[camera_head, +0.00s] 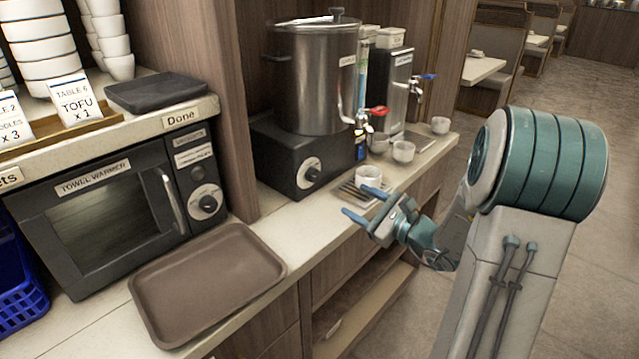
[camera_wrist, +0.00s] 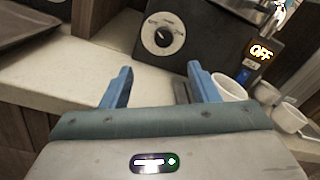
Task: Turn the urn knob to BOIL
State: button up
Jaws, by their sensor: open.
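The urn (camera_head: 318,75) is a large steel pot with a tap, standing on a black base (camera_head: 268,160). Its knob (camera_head: 308,173) is a black dial on a round white plate on the base's front. In the wrist view the knob (camera_wrist: 162,37) is ahead of my fingers, above and between them, with its pointer toward the upper left. The lettering on the plate is too small to read. My gripper (camera_head: 362,204) is open and empty, in front of the counter edge and apart from the knob. It shows in the wrist view (camera_wrist: 160,88).
White cups (camera_head: 368,176) stand right of the base. A brown tray (camera_head: 262,262) and a towel warmer (camera_head: 110,200) with its own dial are to the left. Bare counter (camera_wrist: 60,80) lies before the knob.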

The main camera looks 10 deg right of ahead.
aim_at(315, 176)
jog(key=x, duration=0.4)
jog(key=p+x, duration=0.1)
jog(key=x, duration=0.8)
jog(key=shift+w, duration=0.5)
jog(key=c, duration=1)
